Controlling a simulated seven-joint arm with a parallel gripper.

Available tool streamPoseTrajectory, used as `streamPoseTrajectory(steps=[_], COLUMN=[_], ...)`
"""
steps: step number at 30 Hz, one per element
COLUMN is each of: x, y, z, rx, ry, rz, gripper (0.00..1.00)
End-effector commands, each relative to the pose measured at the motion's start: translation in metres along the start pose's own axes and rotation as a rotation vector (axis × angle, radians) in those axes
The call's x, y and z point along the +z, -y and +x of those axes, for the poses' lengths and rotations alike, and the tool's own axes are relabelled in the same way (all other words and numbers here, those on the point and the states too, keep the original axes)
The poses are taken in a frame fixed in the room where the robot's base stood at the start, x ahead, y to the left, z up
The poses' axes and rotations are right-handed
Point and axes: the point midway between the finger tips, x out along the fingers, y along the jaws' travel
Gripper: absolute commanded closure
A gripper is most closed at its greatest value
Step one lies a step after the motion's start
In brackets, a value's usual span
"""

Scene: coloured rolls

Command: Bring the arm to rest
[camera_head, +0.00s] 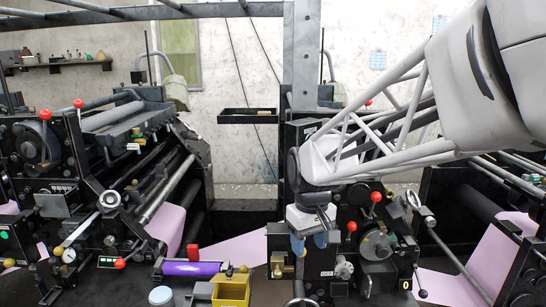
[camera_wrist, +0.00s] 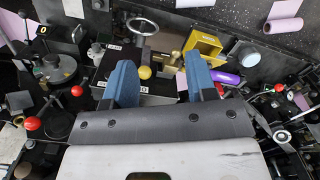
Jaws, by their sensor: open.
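My gripper (camera_head: 314,242) hangs at the end of my arm, pointing down, right of centre in the head view. In the wrist view my gripper (camera_wrist: 157,82) shows two blue fingers spread apart with nothing between them. A purple roll (camera_head: 191,268) lies to the left of my gripper in the head view, beside a yellow box (camera_head: 231,291). In the wrist view the purple roll (camera_wrist: 226,78) is partly behind the right finger.
Black machines with red-knobbed levers (camera_head: 351,226) stand close on both sides. A grey cylinder (camera_head: 161,296) stands left of the yellow box. Pink sheets (camera_head: 235,251) run between the machines. A black tray (camera_head: 248,116) is on the back wall. The air left of my gripper is open.

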Motion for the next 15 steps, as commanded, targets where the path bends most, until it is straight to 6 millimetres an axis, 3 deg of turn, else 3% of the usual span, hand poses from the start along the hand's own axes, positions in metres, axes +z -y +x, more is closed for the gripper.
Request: streamPoseTrajectory(steps=[15], x=[0.121], y=[-0.012], z=[-0.013], rx=[0.038], ry=[-0.123], rz=[0.228], gripper=[0.49])
